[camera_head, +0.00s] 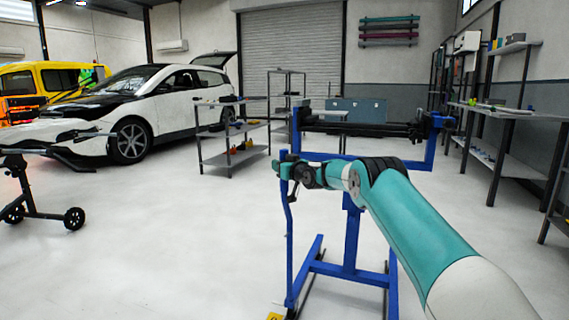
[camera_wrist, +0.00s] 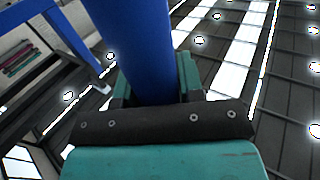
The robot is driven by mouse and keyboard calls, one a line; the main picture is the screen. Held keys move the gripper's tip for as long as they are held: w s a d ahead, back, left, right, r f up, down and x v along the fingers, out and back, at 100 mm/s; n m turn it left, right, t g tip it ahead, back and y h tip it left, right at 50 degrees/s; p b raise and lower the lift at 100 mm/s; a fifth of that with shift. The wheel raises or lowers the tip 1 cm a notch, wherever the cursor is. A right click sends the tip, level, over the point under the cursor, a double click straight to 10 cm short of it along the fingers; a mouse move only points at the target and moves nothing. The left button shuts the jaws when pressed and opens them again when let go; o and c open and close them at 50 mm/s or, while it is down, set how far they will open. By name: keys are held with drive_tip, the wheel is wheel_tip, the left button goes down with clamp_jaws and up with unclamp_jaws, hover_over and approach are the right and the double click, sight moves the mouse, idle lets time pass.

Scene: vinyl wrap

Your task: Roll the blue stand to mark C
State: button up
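The blue stand (camera_head: 350,240) is in front of me in the head view, a tall frame with uprights, low feet and a dark roller bar (camera_head: 355,127) across its top. My gripper (camera_head: 287,170) is at its near left upright. In the wrist view a thick blue post (camera_wrist: 137,45) runs between the two fingers of my gripper (camera_wrist: 155,88) and fills the gap, so it looks shut on the post. A yellow floor marker (camera_head: 275,317) is cut off by the bottom edge near the stand's left foot; I cannot read its letter for sure.
A grey shelf cart (camera_head: 232,160) stands behind and left of the stand. A white and black car (camera_head: 150,110) is farther left. A black wheeled stand (camera_head: 38,190) is at the left edge. Floor at left front is clear.

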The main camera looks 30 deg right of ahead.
drive_tip(key=o, duration=0.4)
drive_tip(key=shift+w+a+r, duration=0.15)
drive_tip(key=shift+a+r, duration=0.1)
drive_tip(key=shift+r, duration=0.05)
drive_tip(key=shift+d+f, duration=0.2)
drive_tip(key=shift+d, duration=0.1)
drive_tip(key=shift+s+d, duration=0.15)
drive_tip(key=shift+s, duration=0.45)
drive_tip(key=s, duration=0.5)
drive_tip(key=s+d, duration=0.1)
drive_tip(key=s, duration=1)
drive_tip(key=shift+s+d+r, duration=0.1)
drive_tip(key=shift+d+r, duration=0.05)
drive_tip(key=shift+d, duration=0.15)
